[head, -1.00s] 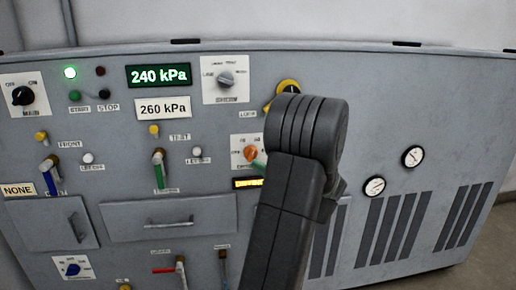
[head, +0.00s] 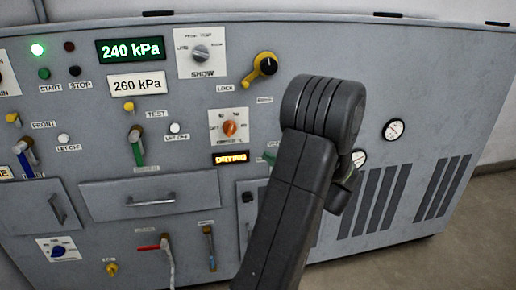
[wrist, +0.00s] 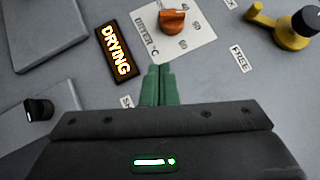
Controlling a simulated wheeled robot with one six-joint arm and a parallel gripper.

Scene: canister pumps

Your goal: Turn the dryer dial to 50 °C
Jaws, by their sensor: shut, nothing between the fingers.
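The dryer dial is an orange knob (head: 230,128) on a white plate with small markings, in the middle of the grey panel. It also shows at the top of the wrist view (wrist: 172,20), on the plate lettered "DRYER °C" (wrist: 150,42). I cannot tell for sure which number it points at. My gripper (wrist: 158,72) has green fingers, shut together and empty, just short of the plate in the wrist view and apart from the knob. In the head view a green fingertip (head: 270,157) shows right of and below the dial; my arm hides the rest.
A lit amber "DRYING" display (head: 230,157) sits below the dial. A yellow lever with a black knob (head: 262,67) stands out above right, also in the wrist view (wrist: 285,25). A grey SHOW knob (head: 201,52) is above. A drawer (head: 150,199) with a handle is lower left.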

